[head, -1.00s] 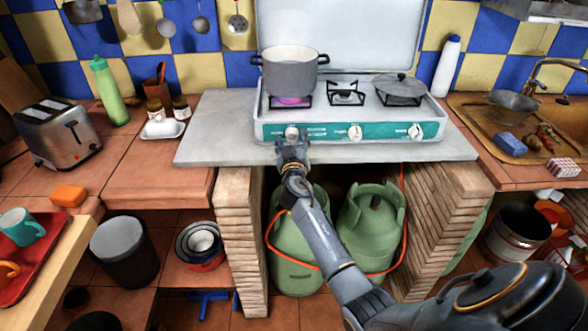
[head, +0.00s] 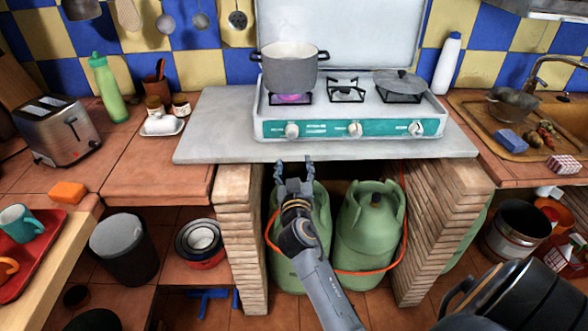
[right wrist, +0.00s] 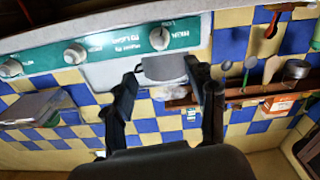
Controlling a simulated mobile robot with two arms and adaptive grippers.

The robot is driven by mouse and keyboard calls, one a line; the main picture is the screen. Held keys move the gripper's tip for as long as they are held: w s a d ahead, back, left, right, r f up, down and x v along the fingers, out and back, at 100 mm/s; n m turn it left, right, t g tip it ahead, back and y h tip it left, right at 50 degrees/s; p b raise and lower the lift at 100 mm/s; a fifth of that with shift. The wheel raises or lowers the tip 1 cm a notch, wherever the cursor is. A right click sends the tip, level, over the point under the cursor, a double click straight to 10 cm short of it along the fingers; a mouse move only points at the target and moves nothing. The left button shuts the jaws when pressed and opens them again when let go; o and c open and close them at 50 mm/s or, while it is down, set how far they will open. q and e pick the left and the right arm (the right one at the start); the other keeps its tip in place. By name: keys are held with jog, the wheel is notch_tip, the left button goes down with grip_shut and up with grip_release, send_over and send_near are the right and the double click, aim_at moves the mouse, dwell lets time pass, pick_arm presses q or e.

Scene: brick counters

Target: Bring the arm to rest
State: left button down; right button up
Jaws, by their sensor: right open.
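My right gripper (head: 294,166) is open and empty in the head view. It is in front of the counter slab and a little below the stove's front panel, apart from the knobs. Its two fingers also show in the right wrist view (right wrist: 165,85), spread with nothing held between them. The stove (head: 330,129) has a teal front panel with several knobs. Its left knob (head: 292,130) is nearest the gripper, and the burner under the grey pot (head: 290,72) glows purple. My left gripper is not in view.
The grey slab (head: 215,140) overhangs two green gas cylinders (head: 370,232) with an orange hose, between brick pillars (head: 238,240). A toaster (head: 60,132) and a red tray (head: 40,250) are at left. A sink board (head: 480,115) is at right. Open floor lies below.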

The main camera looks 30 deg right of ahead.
jog(key=shift+s+a, duration=0.15)
dwell(0.4)
jog(key=s+a+f+n+g+y, duration=0.1)
jog(key=a+f+n+g+y, duration=0.15)
jog(key=f, duration=0.95)
jog(key=s+a+f+n+g+y, duration=0.1)
jog(key=s+a+f+n+y, duration=0.2)
jog(key=f, duration=0.9)
jog(key=s+a+f+g+y, duration=0.1)
jog(key=s+a+f+g, duration=0.15)
jog(key=s+f, duration=0.4)
jog(key=s+a+f+g+y, duration=0.1)
jog(key=s+a+f, duration=0.2)
jog(key=f, duration=0.6)
jog(key=s+f+g, duration=0.2)
jog(key=s+f, duration=0.4)
jog(key=s, duration=0.6)
jog(key=s+f+n+g+y, duration=0.1)
jog(key=s+f, duration=0.5)
jog(key=s, duration=0.6)
jog(key=s+f+g+y, duration=0.1)
jog(key=s+f+g, duration=0.3)
jog(key=s, duration=0.7)
notch_tip(320, 180, down, 2)
jog(key=shift+s+a+f, duration=0.2)
jog(key=shift+s+a, duration=0.2)
